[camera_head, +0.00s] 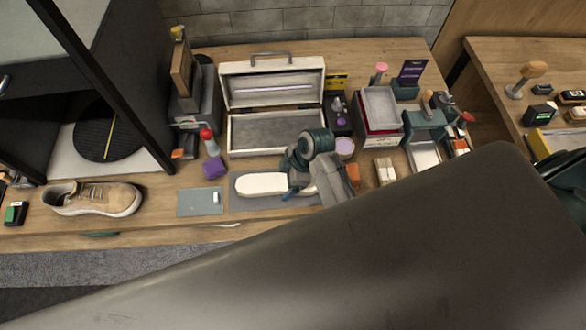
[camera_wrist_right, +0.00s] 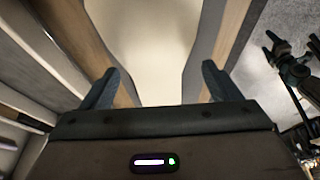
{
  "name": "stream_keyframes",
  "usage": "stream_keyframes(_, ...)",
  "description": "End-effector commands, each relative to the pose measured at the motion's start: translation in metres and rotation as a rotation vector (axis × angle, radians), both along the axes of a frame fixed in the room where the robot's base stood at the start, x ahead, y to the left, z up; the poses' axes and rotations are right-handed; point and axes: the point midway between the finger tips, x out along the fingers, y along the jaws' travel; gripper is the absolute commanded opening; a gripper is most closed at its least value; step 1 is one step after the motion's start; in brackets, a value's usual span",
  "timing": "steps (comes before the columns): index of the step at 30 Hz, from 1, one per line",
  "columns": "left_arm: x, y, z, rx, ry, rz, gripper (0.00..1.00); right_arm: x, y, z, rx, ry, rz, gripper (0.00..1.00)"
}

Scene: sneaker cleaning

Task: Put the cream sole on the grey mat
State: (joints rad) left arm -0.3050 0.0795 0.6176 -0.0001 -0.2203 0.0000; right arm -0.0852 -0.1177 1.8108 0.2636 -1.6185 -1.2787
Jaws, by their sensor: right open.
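The cream sole (camera_head: 262,184) lies flat across the grey mat (camera_head: 245,207) at the front of the bench. My right gripper (camera_head: 288,192) is at the sole's right end and hides that end in the head view. In the right wrist view the gripper (camera_wrist_right: 160,84) is open, with one dark finger on each side of the pale sole (camera_wrist_right: 150,45). Grey mat (camera_wrist_right: 208,35) shows beside the sole there. I cannot tell whether the fingers touch the sole. My left gripper is not recognisable in these views.
A tan sneaker (camera_head: 95,198) stands at left. A small grey-green pad (camera_head: 187,207) and purple block (camera_head: 214,169) sit left of the mat. An open white case (camera_head: 229,133) stands behind. Brushes, boxes and a stacked tray (camera_head: 380,105) crowd the right. My dark arm link covers the foreground.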

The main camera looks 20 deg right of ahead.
Motion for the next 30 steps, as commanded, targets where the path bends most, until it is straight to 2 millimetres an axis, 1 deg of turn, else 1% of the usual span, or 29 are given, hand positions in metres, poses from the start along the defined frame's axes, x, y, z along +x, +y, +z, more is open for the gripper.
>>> stream_keyframes(2, 0.005, 0.0, -0.006, 0.0, -0.005, 0.0, 0.72, -0.001, -0.006, 0.011, -0.002, -0.006, 0.0, 0.83)
stream_keyframes(6, 0.009, 0.0, -0.013, 0.0, -0.012, 0.0, 0.72, -0.004, -0.017, 0.038, -0.003, -0.007, 0.001, 0.83)
stream_keyframes(12, 0.008, 0.0, -0.022, 0.0, -0.01, 0.0, 0.72, -0.008, -0.032, 0.076, -0.004, -0.006, 0.001, 0.83)
stream_keyframes(15, 0.007, 0.0, -0.024, 0.0, -0.01, -0.001, 0.72, -0.009, -0.036, 0.088, -0.003, -0.005, 0.001, 0.83)
stream_keyframes(18, 0.007, 0.0, -0.025, 0.0, -0.009, -0.001, 0.72, -0.011, -0.039, 0.096, -0.002, -0.003, 0.001, 0.83)
stream_keyframes(21, 0.007, 0.0, -0.025, 0.0, -0.009, -0.001, 0.72, -0.011, -0.04, 0.099, -0.002, -0.001, 0.001, 0.83)
stream_keyframes(30, 0.006, 0.0, -0.025, 0.0, -0.008, -0.001, 0.72, -0.012, -0.04, 0.1, -0.001, 0.0, 0.001, 0.83)
